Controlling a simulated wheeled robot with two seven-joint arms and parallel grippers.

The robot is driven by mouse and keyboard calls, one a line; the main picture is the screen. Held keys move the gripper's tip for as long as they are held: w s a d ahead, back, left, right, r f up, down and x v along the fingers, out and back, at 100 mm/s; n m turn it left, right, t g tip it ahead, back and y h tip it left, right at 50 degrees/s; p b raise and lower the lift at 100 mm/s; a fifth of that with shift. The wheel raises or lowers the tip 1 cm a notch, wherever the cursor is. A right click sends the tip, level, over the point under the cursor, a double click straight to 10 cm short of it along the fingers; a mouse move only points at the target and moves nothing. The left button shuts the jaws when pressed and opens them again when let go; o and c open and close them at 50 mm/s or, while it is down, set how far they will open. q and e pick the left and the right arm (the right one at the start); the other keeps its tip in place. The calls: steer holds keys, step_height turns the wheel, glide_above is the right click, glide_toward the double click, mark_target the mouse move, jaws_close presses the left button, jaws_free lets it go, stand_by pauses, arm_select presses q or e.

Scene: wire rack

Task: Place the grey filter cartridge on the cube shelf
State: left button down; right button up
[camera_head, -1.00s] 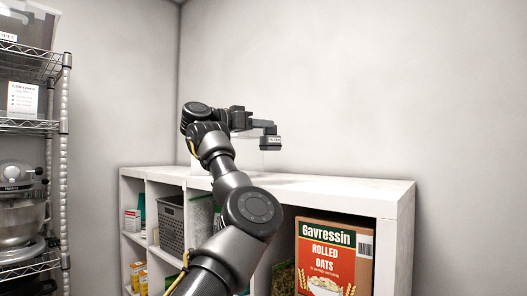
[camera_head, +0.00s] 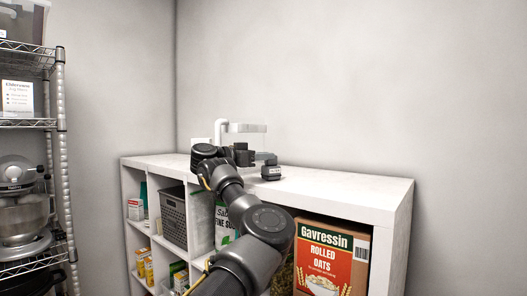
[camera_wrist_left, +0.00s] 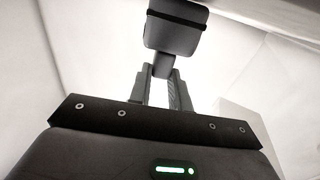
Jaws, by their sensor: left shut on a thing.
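The grey filter cartridge (camera_head: 271,172) is a small dark grey block with a pale label. My left gripper (camera_head: 259,158) is shut on it at its narrow end and holds it over the top of the white cube shelf (camera_head: 345,191). I cannot tell whether the cartridge touches the top. In the left wrist view the cartridge (camera_wrist_left: 177,30) sticks out beyond the finger tips (camera_wrist_left: 165,75), with a dark band across its wide part. My right gripper is not in view.
A white and clear container with a handle (camera_head: 222,127) stands on the shelf top behind my left gripper. The top to the right is clear. An oats box (camera_head: 330,262) and a grey basket (camera_head: 173,218) fill cubes below. A wire rack (camera_head: 61,95) stands at the left.

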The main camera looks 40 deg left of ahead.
arm_select(q)
steer(key=shift+d, duration=0.1)
steer(key=shift+f+b, duration=0.15)
steer(key=shift+b, duration=0.2)
steer(key=c, duration=1.3)
jaws_free()
